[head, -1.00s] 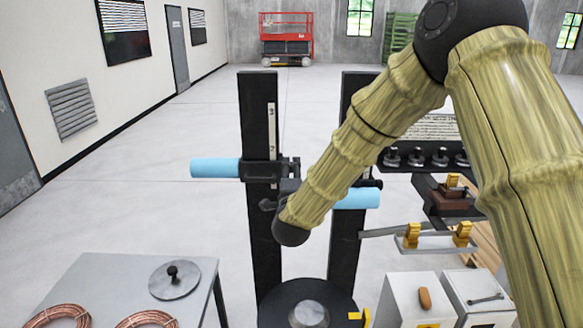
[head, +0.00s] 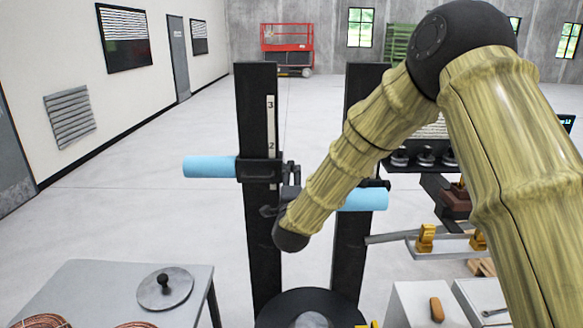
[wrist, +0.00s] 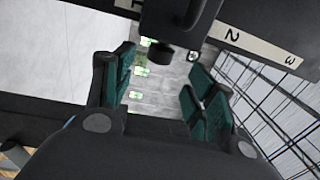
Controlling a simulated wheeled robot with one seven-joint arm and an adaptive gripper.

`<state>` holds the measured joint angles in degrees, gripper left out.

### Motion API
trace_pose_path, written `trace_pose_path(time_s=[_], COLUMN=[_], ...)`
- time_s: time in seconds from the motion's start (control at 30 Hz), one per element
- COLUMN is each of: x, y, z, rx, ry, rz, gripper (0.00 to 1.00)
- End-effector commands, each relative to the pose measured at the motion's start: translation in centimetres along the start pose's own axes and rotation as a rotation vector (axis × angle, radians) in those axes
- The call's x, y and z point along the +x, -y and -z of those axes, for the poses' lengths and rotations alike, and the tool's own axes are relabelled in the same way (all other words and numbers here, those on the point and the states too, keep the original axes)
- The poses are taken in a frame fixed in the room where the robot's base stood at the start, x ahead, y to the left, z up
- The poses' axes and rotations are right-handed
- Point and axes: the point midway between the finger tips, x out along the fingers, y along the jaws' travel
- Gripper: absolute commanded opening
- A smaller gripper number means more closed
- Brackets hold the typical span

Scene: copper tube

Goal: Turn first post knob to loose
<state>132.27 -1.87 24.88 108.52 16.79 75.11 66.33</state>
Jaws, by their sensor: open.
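Two black upright posts stand in the head view. The left post (head: 258,120) carries a numbered scale strip and a dark clamp (head: 258,170) holding a light blue cylinder (head: 210,166). The right post (head: 363,95) has another light blue cylinder (head: 363,199) beside it. In the wrist view, a dark round knob (wrist: 161,54) sticks out below a black clamp body, beside the scale (wrist: 245,42). My gripper (wrist: 163,78) is open, its green-padded fingers on either side of the knob's line. Contact with the knob cannot be told. In the head view my arm mostly hides the gripper.
A grey table (head: 110,280) with copper coils and a round lid (head: 165,289) stands front left. A black round base (head: 310,308) lies at the posts' foot. White boxes (head: 420,306) and a workbench with brass fittings (head: 425,237) stand right. Open floor lies left and behind.

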Motion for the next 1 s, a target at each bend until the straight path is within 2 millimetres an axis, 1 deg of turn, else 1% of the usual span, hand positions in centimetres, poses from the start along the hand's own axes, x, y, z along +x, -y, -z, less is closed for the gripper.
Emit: trace_pose_path(time_s=[0.03,0.3,0.5,0.7,1.0], x=[0.8,5.2,7.7,8.8,8.9], y=[0.4,0.3,0.2,0.1,0.1], z=[0.0,-0.2,-0.2,-0.1,-0.1], rx=[-0.001,-0.001,-0.001,-0.001,-0.001], ry=[0.000,0.001,0.002,0.001,0.001], rz=[0.002,0.002,0.001,0.001,0.001], gripper=[0.56,0.56,0.56,0.56,0.56])
